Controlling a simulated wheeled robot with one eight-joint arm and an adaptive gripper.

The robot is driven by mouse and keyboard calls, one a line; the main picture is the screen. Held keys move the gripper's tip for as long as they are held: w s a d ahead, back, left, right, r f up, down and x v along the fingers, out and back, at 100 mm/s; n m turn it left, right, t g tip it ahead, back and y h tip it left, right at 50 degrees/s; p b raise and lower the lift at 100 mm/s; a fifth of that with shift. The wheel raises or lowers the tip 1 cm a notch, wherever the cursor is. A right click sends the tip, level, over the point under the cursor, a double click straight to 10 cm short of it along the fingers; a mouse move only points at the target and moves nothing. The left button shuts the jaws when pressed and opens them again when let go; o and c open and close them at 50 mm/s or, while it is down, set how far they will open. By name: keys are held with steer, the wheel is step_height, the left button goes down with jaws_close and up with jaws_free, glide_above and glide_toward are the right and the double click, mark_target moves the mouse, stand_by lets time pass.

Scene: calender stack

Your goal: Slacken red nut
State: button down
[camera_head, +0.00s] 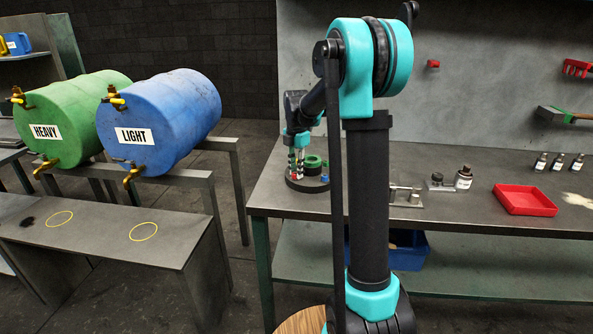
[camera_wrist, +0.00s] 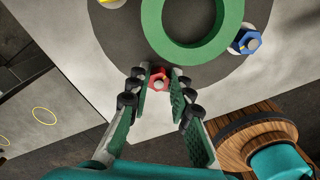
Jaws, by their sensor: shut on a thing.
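The red nut (camera_wrist: 159,78) sits on a bolt near the edge of a dark round plate (camera_wrist: 118,30) in the wrist view. My gripper (camera_wrist: 160,74) points down at it, with one green-padded finger on each side, shut on the nut. In the head view, my gripper (camera_head: 297,167) is low over the same round plate (camera_head: 305,187) at the bench's left end. The red nut is small there and mostly hidden by the fingers. A green ring (camera_wrist: 152,22) lies at the plate's middle. A blue nut (camera_wrist: 246,40) and a yellow nut (camera_wrist: 112,3) are also on the plate.
The grey bench (camera_head: 450,214) runs right, with small metal fixtures (camera_head: 405,195), bottles (camera_head: 463,178) and a red tray (camera_head: 525,199). Green (camera_head: 75,125) and blue (camera_head: 170,115) drums stand left. A low table (camera_head: 100,232) has yellow circles. The bench front between fixtures and tray is clear.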

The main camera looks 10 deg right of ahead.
stand_by(0.4)
steer(key=c, duration=1.4)
jaws_free()
steer(key=shift+o, duration=0.2)
step_height(320, 180, up, 12)
steer(key=s+f+m, duration=0.3)
steer(key=s+m, duration=0.1)
steer(key=s, duration=0.1)
steer(key=s+d+f+m+t, duration=0.1)
steer(key=s+f+m, duration=0.3)
steer(key=s+m, duration=0.1)
steer(key=s+d+f+m+t, duration=0.1)
steer(key=s+f+m, duration=0.3)
steer(key=s, duration=0.2)
steer(key=shift+f, duration=0.15)
steer(key=s+f+m+t, duration=0.2)
steer(key=s+f+m, duration=0.8)
steer(key=s, duration=0.5)
steer(key=shift+d+f+m, duration=0.25)
steer(key=shift+d+m, duration=0.15)
steer(key=shift+m, duration=0.4)
